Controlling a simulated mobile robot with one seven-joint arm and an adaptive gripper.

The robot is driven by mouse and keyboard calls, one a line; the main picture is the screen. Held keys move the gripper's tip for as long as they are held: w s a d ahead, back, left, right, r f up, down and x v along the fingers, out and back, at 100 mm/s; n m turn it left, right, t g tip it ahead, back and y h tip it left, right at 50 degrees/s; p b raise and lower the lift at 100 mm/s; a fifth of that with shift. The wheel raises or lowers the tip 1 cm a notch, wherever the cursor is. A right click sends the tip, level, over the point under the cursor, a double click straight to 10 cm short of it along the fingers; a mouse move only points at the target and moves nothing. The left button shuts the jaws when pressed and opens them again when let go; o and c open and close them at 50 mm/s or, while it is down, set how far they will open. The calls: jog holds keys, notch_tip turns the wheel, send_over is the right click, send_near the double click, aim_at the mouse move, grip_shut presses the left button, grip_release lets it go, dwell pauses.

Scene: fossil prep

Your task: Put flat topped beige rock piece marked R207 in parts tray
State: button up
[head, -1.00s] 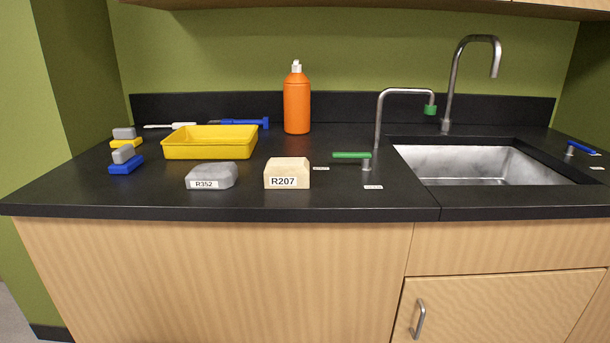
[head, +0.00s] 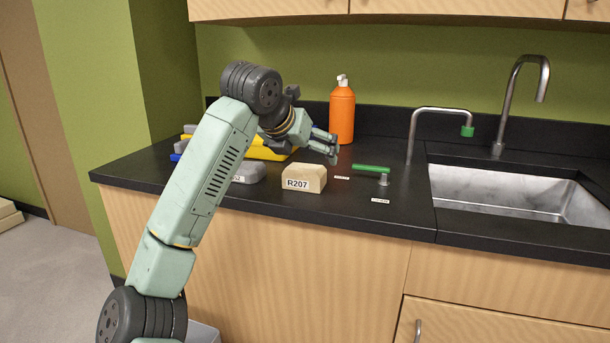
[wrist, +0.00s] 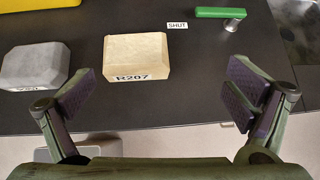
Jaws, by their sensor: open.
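The flat-topped beige rock marked R207 (head: 304,178) sits on the black counter near its front edge. It also shows in the wrist view (wrist: 136,56), beyond my fingertips and between their lines. My gripper (wrist: 165,95) is open and empty, above the counter's front edge. In the head view my gripper (head: 328,147) is seen from the side, above and behind the rock in the picture. The yellow parts tray (head: 268,152) is mostly hidden behind my arm; a corner of it shows at the top left of the wrist view (wrist: 40,5).
A grey rock (head: 250,172) stands left of the beige one. A green tap handle (head: 371,168) with a label is to its right. An orange bottle (head: 342,112) stands behind. The steel sink (head: 520,205) is at the right. Bare counter lies around the beige rock.

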aim_at(302, 169)
jog(key=shift+w+a+f+n+y, duration=0.3)
jog(key=shift+w+a+f+y, duration=0.45)
jog(key=shift+a+f, duration=0.2)
jog(key=p+x, duration=0.1)
jog(key=x, duration=0.2)
jog(key=shift+w+d+f, duration=0.15)
jog(key=shift+w+f, duration=0.1)
jog(key=shift+p+x, duration=0.95)
jog(key=shift+x, duration=1.95)
jog(key=shift+f, duration=0.1)
jog(key=shift+c, duration=0.6)
jog(key=c, duration=1.8)
